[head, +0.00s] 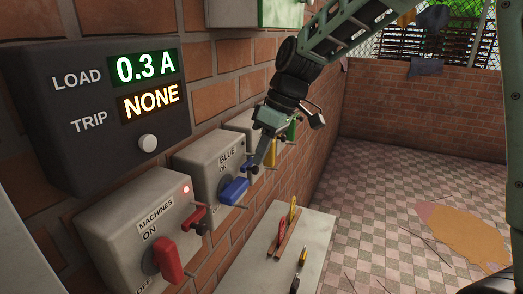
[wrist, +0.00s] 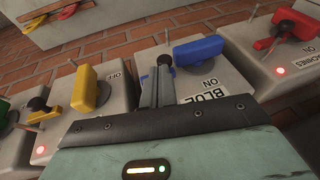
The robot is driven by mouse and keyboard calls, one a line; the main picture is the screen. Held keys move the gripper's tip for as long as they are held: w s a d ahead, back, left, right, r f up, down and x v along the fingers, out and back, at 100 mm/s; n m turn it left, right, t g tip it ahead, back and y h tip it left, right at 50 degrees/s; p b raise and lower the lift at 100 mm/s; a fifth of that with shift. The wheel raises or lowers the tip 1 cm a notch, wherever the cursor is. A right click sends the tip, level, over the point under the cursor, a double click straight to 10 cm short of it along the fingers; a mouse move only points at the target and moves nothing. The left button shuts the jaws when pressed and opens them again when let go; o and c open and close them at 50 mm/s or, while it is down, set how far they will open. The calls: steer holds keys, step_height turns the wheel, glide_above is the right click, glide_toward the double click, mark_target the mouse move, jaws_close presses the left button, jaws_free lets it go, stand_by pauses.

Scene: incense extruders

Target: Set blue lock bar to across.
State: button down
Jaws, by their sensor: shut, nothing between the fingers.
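The grey switch box labelled BLUE (head: 207,171) is on the brick wall, with a blue handle (head: 233,189). In the wrist view the blue handle (wrist: 198,50) points to the side, near the "BLUE ON" label. The blue lock bar (wrist: 165,61) shows there as a small dark-ended piece beside a thin metal pin, mostly behind my fingertips. Its exact angle is hard to tell. My gripper (head: 258,160) is shut and empty, with its tips at the lock bar. In the wrist view the gripper (wrist: 158,84) covers part of it; I cannot tell whether they touch.
The MACHINES box (head: 135,225) with a red handle stands nearer, its red lamp lit. A yellow handle (wrist: 85,90) is on the other side. A meter panel (head: 100,105) reads 0.3 A, trip NONE. A bench (head: 262,262) with tools stands below.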

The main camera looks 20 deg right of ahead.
steer(key=shift+s+a+b, duration=0.6)
steer(key=shift+s+a, duration=0.7)
steer(key=shift+s, duration=0.05)
